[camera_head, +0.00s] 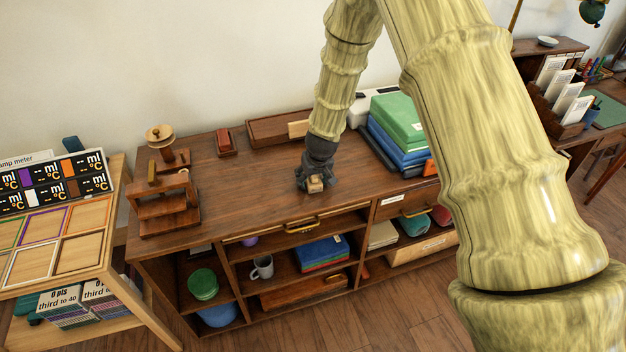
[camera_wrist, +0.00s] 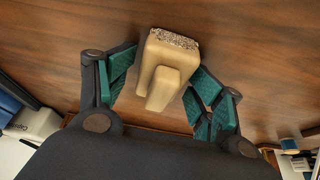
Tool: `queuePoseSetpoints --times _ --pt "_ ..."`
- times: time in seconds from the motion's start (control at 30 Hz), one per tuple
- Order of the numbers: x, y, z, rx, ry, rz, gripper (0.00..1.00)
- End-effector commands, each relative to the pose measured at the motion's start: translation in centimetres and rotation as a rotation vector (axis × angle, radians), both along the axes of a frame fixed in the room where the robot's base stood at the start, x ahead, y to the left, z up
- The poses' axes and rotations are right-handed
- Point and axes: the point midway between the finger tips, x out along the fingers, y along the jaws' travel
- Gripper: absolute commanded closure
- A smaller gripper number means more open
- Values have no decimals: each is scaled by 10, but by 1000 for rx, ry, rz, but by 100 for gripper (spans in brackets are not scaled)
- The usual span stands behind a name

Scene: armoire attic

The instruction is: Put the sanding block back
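The sanding block (camera_wrist: 171,57) is a tan block with a raised grip and a speckled, gritty face at its far end. In the wrist view it sits between the two green finger pads of my gripper (camera_wrist: 163,78). The right pad lies against its side. The left pad is very close, and I cannot tell whether it touches. In the head view my gripper (camera_head: 313,182) points down at the cabinet top (camera_head: 255,190), with the block (camera_head: 316,185) at its fingertips. Whether the block rests on the wood or is just above it is unclear.
A wooden press (camera_head: 163,200) stands to the left on the cabinet top. A red-brown block (camera_head: 226,141) and a long wooden box (camera_head: 272,129) are at the back. Stacked green and blue folders (camera_head: 394,120) stand to the right. Open shelves below hold a mug (camera_head: 262,267) and a green tub (camera_head: 203,284).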

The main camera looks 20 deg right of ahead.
Motion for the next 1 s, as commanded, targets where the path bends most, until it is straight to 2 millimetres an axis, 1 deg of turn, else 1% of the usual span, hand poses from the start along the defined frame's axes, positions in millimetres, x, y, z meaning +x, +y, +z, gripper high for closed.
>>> queuePoseSetpoints --times 0.7,0.9,1.0 --pt "-34 3 84 0 -3 1 36" --pt "-39 3 98 0 -3 0 36" --pt "-41 3 102 0 -3 0 36"
